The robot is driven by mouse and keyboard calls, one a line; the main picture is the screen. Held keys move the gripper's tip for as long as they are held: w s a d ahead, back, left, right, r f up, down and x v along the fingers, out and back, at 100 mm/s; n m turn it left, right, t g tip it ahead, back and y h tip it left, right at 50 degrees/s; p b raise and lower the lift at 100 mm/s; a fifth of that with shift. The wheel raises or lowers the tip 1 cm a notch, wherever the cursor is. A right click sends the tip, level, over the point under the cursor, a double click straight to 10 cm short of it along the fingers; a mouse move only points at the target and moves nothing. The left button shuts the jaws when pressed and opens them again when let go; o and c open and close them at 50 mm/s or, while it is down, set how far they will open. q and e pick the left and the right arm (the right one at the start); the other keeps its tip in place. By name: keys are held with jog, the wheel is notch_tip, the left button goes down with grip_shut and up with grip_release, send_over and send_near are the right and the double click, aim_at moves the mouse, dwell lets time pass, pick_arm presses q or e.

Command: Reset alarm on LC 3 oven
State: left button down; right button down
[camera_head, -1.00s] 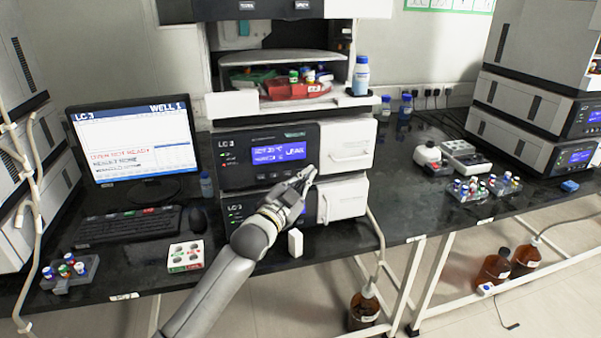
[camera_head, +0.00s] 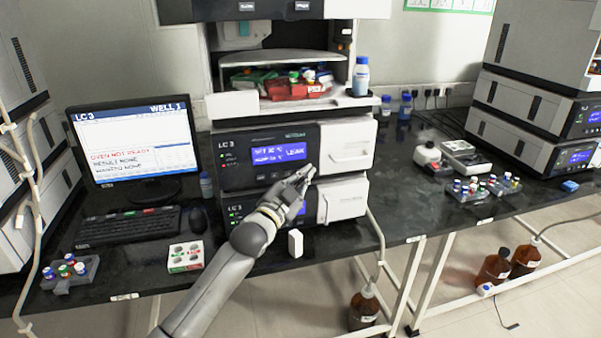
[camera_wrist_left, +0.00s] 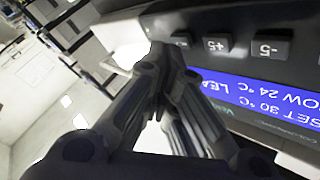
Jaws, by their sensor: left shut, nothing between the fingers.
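The LC 3 oven (camera_head: 229,172) is the dark-fronted unit in the middle of the bench. Its blue display (camera_head: 279,153) shows set and now temperatures and the word LEAK. My left gripper (camera_head: 306,172) is shut and empty at the oven panel's lower right. In the left wrist view its fingertips (camera_wrist_left: 158,62) are close to the row of panel buttons, beside the +5 button (camera_wrist_left: 216,45) and the -5 button (camera_wrist_left: 269,48). Another button (camera_wrist_left: 181,40) is partly hidden by the fingers. Contact cannot be told. The monitor (camera_head: 133,150) reads OVEN NOT READY. My right gripper is not in view.
A second LC 3 unit (camera_head: 343,199) sits below the oven. A white block (camera_head: 295,243) stands at the bench front. A keyboard (camera_head: 127,226), a mouse (camera_head: 197,219) and a button box (camera_head: 185,256) are to the left. A tray with bottles (camera_head: 332,101) is above the oven.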

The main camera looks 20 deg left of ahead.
pick_arm(q)
jog(key=shift+w+a, duration=0.2)
jog(key=shift+w, duration=0.15)
dwell(0.7)
jog(key=shift+s+d, duration=0.1)
dwell(0.4)
jog(key=shift+s+d+p, duration=0.35)
jog(key=shift+s+p, duration=0.15)
jog(key=shift+s, duration=0.15)
jog(key=s+d+p, duration=0.1)
jog(key=s, duration=0.1)
jog(key=s+d+p, duration=0.1)
jog(key=s, duration=0.1)
jog(key=shift+d, duration=0.4)
dwell(0.4)
